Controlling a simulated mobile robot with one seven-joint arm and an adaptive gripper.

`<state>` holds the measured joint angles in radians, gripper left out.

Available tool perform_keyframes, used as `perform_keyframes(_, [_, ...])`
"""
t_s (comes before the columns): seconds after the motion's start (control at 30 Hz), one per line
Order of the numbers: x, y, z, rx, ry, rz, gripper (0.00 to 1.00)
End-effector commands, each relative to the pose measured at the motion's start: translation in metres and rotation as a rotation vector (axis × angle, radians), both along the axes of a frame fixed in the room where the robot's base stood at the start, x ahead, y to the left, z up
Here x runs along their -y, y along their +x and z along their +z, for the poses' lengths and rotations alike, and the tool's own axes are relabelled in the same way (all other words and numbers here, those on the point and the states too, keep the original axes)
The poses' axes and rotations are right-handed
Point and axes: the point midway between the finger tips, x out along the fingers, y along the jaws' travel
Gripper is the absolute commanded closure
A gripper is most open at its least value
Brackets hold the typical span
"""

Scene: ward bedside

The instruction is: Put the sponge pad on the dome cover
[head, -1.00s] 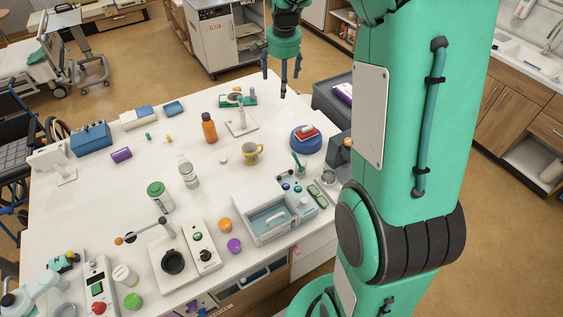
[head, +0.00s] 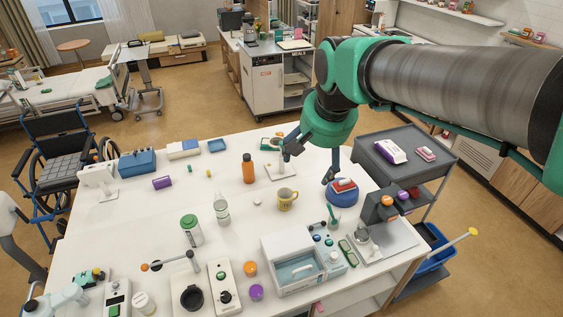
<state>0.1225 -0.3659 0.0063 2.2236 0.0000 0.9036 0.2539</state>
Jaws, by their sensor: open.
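A blue round dome (head: 341,198), which looks like the dome cover, stands near the right edge of the white table. A small red flat piece with a paler top (head: 344,185) rests on it; this looks like the sponge pad, though its details are too small to be sure. My gripper (head: 308,164) hangs over the right back part of the table with its fingers spread wide and nothing between them. One fingertip is just behind and left of the dome in the picture. I cannot tell whether it touches anything.
A yellow mug (head: 287,200) stands left of the dome, and an orange bottle (head: 248,169) farther left. A dark grey cart (head: 425,172) with packages is at the right. A grey-white drawer box (head: 292,266) stands in front. Bare tabletop lies around the left middle.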

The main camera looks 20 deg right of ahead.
Motion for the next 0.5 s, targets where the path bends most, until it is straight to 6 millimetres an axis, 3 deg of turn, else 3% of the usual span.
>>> perform_keyframes(0.2, [-0.024,-0.055,0.000,0.040,-0.037,0.124,0.18])
perform_keyframes(0.5, [-0.047,-0.119,-0.015,0.088,-0.088,0.278,0.18])
